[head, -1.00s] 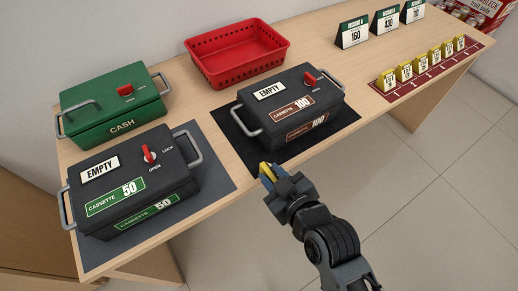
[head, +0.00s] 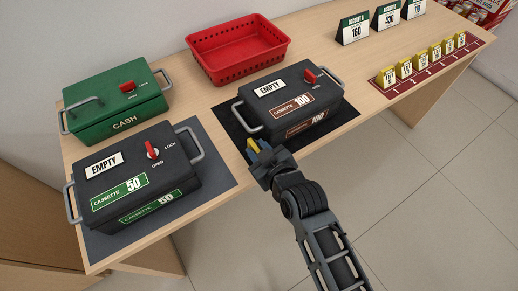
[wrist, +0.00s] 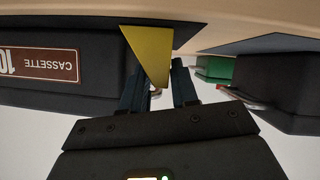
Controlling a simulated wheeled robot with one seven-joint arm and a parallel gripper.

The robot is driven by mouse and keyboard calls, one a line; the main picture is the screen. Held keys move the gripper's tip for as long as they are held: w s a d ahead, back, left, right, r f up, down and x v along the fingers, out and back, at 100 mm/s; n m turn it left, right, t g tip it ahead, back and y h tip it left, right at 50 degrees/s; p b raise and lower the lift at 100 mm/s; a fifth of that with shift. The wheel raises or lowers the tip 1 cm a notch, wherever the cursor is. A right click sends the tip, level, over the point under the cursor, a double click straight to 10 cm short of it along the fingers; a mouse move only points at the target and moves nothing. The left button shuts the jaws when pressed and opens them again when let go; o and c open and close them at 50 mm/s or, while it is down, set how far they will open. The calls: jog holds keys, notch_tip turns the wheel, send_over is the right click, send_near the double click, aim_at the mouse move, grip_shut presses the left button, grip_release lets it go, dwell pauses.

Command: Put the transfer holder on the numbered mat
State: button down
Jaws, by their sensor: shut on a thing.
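The transfer holder (head: 253,145) is a small yellow tent-shaped piece, and my gripper (head: 258,153) is shut on it. It is near the counter's front edge, just left of the front of the 100 cassette. In the wrist view the holder (wrist: 148,50) shows as a yellow wedge between the fingertips (wrist: 158,88); its printed face is not visible. The numbered mat (head: 440,68) is a dark red strip at the counter's right end, far from my gripper. Several similar yellow holders (head: 419,64) stand on it in a row.
The 100 cassette (head: 290,98) stands on a black mat close to my gripper. The 50 cassette (head: 135,172) and the green cash box (head: 115,100) are to the left. A red basket (head: 236,48) and account signs (head: 353,30) stand at the back. Bare counter lies before the numbered mat.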

jog(key=shift+f, duration=0.15)
jog(key=c, duration=1.1)
grip_release()
jog(key=shift+s+r, duration=0.15)
jog(key=shift+r, duration=0.05)
jog(key=v, duration=1.1)
jog(key=shift+s+d+r+b, duration=0.2)
jog(key=shift+s+b, duration=0.05)
jog(key=shift+b, duration=0.1)
